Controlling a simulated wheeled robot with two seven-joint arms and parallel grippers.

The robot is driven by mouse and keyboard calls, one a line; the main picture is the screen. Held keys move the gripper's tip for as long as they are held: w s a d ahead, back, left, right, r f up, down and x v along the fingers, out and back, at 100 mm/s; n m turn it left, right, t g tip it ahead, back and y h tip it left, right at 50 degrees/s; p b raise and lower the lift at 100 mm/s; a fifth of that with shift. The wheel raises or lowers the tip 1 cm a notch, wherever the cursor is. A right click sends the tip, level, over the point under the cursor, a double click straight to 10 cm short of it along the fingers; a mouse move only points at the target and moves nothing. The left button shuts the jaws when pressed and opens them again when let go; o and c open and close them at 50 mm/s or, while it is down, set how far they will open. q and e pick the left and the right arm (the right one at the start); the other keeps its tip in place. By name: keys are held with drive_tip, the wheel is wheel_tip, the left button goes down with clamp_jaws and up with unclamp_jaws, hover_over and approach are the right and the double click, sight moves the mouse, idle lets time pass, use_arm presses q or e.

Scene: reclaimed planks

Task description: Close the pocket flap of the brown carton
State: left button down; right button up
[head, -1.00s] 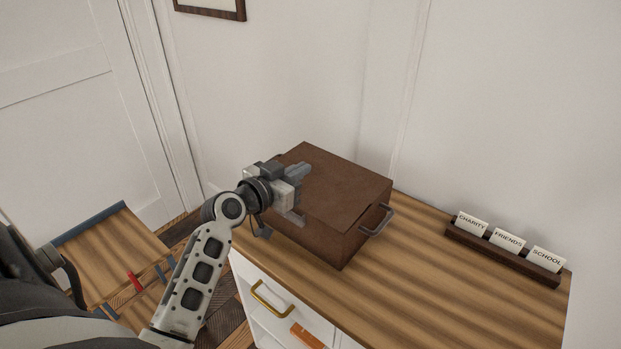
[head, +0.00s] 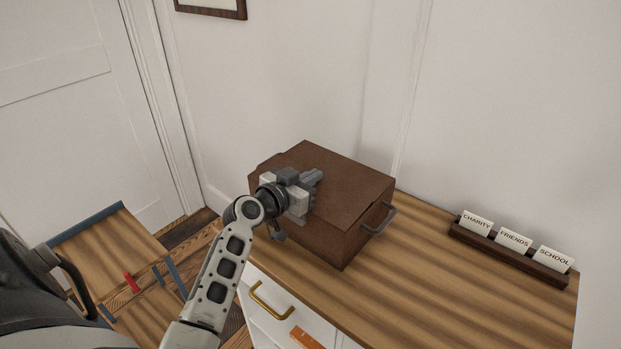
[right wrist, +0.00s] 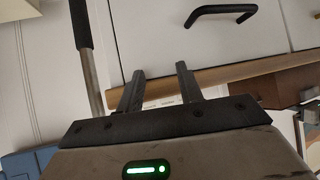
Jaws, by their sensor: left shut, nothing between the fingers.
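The brown carton (head: 345,180) stands on the wooden counter with a grey handle (head: 380,220) on its right side. Its top panel lies about flat; a thin seam shows along the near right edge. My left gripper (head: 314,180) is shut and empty, at the top of the carton's near left side, touching or just above it. The gripper and wrist hide part of the near left edge, so I cannot tell how the pocket flap sits there. My right gripper (right wrist: 160,72) is open and empty in the right wrist view, away from the carton.
A dark rack (head: 508,252) with CHARITY, FRIENDS and SCHOOL cards stands on the right of the counter (head: 440,290). A cabinet front with a brass handle (head: 270,302) is below. Walls close in behind.

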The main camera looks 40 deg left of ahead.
use_arm(q)
drive_tip(key=shift+f+b, duration=0.45)
drive_tip(key=shift+f, duration=0.35)
